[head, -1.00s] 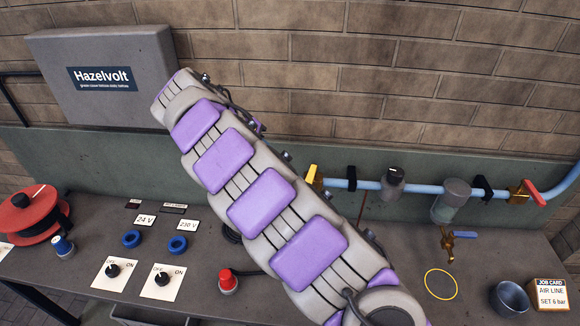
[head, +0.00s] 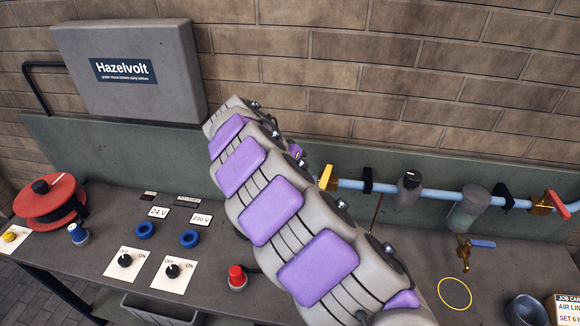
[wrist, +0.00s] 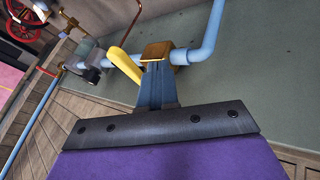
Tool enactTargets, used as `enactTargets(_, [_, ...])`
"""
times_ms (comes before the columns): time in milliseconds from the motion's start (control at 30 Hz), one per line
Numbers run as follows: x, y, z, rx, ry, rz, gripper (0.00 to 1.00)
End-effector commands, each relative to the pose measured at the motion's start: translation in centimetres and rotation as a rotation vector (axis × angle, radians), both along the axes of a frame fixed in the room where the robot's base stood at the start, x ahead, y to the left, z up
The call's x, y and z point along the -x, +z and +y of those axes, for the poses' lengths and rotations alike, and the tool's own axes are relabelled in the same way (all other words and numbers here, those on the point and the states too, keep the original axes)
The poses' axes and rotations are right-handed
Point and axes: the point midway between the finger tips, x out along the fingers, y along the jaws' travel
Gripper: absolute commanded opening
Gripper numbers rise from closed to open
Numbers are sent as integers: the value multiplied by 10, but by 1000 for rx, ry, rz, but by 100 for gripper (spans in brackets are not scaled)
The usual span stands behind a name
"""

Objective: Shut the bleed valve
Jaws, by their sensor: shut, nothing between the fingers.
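The pipe carries a valve with a yellow lever (head: 327,177), a valve with a red lever (head: 557,205), and, below the clear bowl (head: 467,210), a small brass valve with a blue lever (head: 481,244). I cannot tell by label which is the bleed valve. The yellow lever stands across the pipe. In the wrist view, my gripper (wrist: 157,72) is shut and empty, in front of the brass valve body (wrist: 157,50), with the yellow lever (wrist: 124,64) just left of its fingers. Contact cannot be told. My arm hides the gripper in the head view.
A yellow ring (head: 455,293), a metal cup (head: 526,310) and a job card (head: 567,309) lie right. Switches, a red lamp (head: 237,278) and a red reel (head: 52,200) stand left.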

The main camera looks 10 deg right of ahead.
Motion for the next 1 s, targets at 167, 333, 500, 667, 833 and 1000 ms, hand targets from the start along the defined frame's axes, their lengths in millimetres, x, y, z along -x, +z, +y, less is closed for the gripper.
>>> enactTargets(167, [10,2,-14,2,-3,0,0])
enactTargets(333, [12,1,-19,1,-1,0,0])
enactTargets(500, [13,1,-20,1,-1,-1,0])
enactTargets(667, [13,1,-20,1,0,0,0])
enactTargets(833, [14,1,-25,2,9,1,0])
enactTargets(1000, [20,1,-32,2,59,1,0])
